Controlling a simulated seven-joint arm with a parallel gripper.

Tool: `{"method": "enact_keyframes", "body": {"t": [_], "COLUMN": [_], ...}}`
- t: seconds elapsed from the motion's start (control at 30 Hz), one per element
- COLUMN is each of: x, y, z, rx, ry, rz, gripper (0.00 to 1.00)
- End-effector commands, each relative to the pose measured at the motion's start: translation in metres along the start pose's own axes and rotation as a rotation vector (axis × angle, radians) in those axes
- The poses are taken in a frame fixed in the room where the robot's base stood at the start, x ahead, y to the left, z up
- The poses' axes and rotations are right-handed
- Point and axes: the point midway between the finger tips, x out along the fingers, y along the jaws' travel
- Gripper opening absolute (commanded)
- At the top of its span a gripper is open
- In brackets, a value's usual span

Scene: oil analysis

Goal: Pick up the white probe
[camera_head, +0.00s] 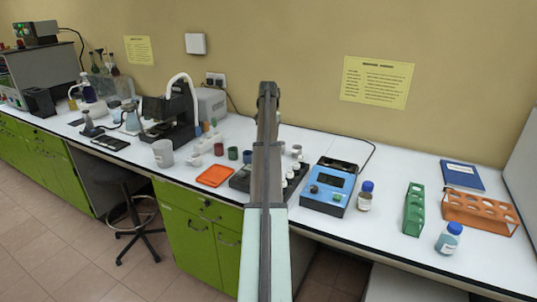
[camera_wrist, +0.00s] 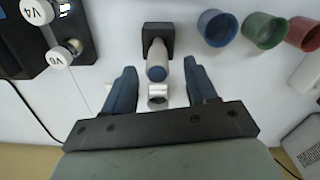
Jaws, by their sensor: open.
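The white probe (camera_wrist: 156,55), pale grey-white with a blue end, sits in a small black holder (camera_wrist: 158,32) at the upper middle of the wrist view. My gripper (camera_wrist: 160,67) is open, its two dark blue fingers on either side of the probe's blue end, with gaps left and right. Nothing is held. A short silvery cylinder (camera_wrist: 158,95) shows between the fingers, nearer the palm; I cannot tell whether it is part of the probe. In the head view my arm hides the probe and the gripper's fingers are not clear.
Blue (camera_wrist: 216,28), green (camera_wrist: 263,30) and red (camera_wrist: 303,33) cups stand to the right in the wrist view. Vials V4 (camera_wrist: 37,11) and V6 (camera_wrist: 60,57) are at the left. An orange tray (camera_head: 214,176) and blue meter (camera_head: 330,187) flank my arm in the head view.

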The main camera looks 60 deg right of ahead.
Motion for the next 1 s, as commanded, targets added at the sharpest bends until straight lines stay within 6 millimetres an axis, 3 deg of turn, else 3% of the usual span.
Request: {"method": "enact_keyframes", "body": {"t": [0.17, 0.5, 0.77, 1.0], "x": [0.009, 0.049, 0.053, 0.053], "y": [0.001, 0.003, 0.002, 0.002], "z": [0.002, 0.005, 0.004, 0.004], "rx": [0.000, 0.000, 0.000, 0.000], "ry": [0.000, 0.000, 0.001, 0.001], "rz": [0.000, 0.000, 0.000, 0.000], "gripper": [0.57, 0.57, 0.57, 0.36]}}
